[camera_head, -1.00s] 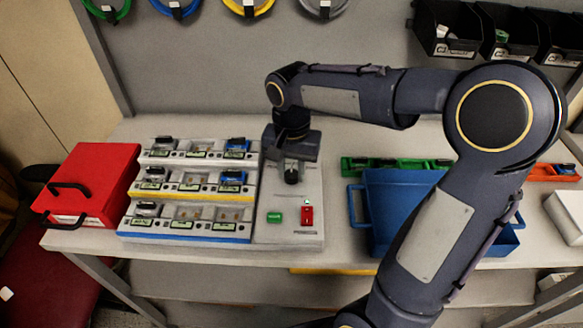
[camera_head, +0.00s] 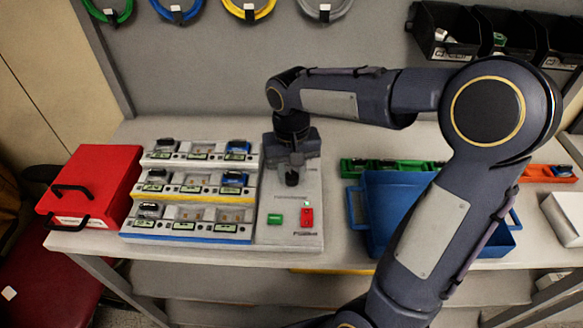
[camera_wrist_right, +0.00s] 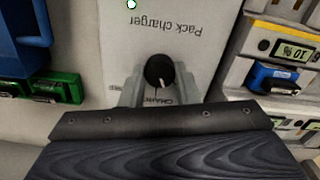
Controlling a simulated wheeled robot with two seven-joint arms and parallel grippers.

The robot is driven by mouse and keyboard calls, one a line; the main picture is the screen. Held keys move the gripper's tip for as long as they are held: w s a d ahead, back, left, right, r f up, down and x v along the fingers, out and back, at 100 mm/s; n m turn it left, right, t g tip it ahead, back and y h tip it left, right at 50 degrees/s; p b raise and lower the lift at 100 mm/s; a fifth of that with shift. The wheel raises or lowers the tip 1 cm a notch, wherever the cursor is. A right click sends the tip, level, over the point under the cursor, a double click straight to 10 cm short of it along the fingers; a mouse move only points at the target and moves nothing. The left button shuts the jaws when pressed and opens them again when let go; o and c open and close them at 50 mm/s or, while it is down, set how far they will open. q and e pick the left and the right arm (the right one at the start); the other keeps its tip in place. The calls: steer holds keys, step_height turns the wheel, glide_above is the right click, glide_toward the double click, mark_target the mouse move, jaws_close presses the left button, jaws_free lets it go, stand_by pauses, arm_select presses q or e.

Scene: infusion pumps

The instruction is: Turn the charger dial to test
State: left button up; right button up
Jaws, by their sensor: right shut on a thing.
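The pack charger (camera_head: 290,235) is a pale panel on the bench, with a green button (camera_head: 275,219), a red switch (camera_head: 307,217) and a small lit green lamp. In the head view the right gripper (camera_head: 292,178) stands over the upper part of the panel. The dial's labels are mostly hidden by the gripper. My left gripper is not seen.
Left of the panel is a stepped rack (camera_head: 190,237) with several battery packs. A red case (camera_head: 90,185) stands farther left. A blue bin (camera_head: 385,215) and a green strip of packs (camera_head: 352,168) are to the right. Black bins (camera_head: 440,35) hang at the back.

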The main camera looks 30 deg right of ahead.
mark_target(292, 175)
steer(key=shift+n+p, duration=0.4)
steer(key=shift+n, duration=1.5)
steer(key=o, duration=1)
steer(key=shift+c, duration=0.2)
step_height(292, 175, up, 8)
steer(key=shift+f, duration=0.1)
